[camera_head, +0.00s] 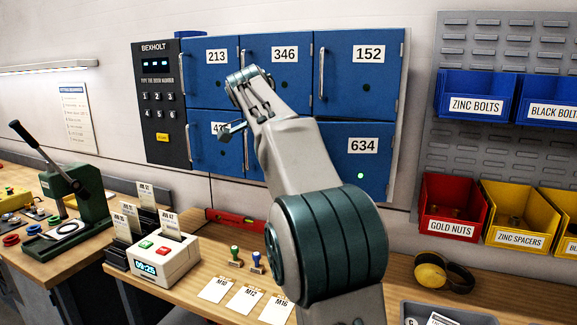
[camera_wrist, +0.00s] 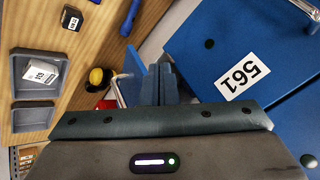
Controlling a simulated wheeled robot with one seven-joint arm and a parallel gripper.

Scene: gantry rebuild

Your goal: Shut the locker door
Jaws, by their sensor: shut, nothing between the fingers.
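The blue locker bank (camera_head: 408,70) hangs on the wall. Door 634 (camera_head: 340,180), at its lower right, has a lit green lamp; my arm covers its left side. In the wrist view a blue panel with a silver handle (camera_wrist: 134,88) juts out beside my fingers. It looks like door 634 standing ajar; I cannot tell the angle. My gripper (camera_wrist: 162,82) is shut and empty, close to that panel; I cannot tell whether they touch. In the head view my gripper (camera_head: 232,130) shows in front of the lower left doors. Door 561 (camera_wrist: 270,45) looks closed.
The workbench (camera_head: 205,300) below carries a clock box (camera_head: 165,260), stamps, a red level (camera_head: 235,220) and yellow ear defenders (camera_head: 432,276). Parts bins (camera_head: 453,208) hang right of the lockers. A keypad panel (camera_head: 162,105) borders them on the left.

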